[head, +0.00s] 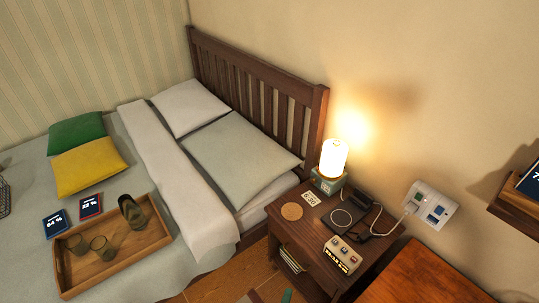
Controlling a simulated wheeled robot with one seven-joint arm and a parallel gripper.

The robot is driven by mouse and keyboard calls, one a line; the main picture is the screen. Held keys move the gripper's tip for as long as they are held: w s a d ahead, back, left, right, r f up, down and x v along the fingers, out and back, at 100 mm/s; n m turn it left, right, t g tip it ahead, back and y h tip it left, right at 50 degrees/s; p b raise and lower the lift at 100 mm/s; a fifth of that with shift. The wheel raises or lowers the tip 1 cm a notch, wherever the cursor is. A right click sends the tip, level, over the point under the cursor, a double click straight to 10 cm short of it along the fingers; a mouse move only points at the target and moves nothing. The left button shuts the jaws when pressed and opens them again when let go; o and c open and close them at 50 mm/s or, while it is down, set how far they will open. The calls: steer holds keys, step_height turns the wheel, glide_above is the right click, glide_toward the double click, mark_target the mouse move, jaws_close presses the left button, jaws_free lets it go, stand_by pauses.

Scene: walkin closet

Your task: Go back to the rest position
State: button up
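My gripper and arm do not show in the head view, so I cannot see whether the gripper is open or holds anything. The head view looks down on a bed (20,190) at the left and a dark wooden nightstand (300,246) at the centre right.
A wooden tray (140,248) with glasses lies on the bed near two dark cards. A lit lamp (334,158), a clock-like box (343,254) and a charging pad (344,216) crowd the nightstand. A wooden surface (420,275) and a wall shelf (520,205) stand at right.

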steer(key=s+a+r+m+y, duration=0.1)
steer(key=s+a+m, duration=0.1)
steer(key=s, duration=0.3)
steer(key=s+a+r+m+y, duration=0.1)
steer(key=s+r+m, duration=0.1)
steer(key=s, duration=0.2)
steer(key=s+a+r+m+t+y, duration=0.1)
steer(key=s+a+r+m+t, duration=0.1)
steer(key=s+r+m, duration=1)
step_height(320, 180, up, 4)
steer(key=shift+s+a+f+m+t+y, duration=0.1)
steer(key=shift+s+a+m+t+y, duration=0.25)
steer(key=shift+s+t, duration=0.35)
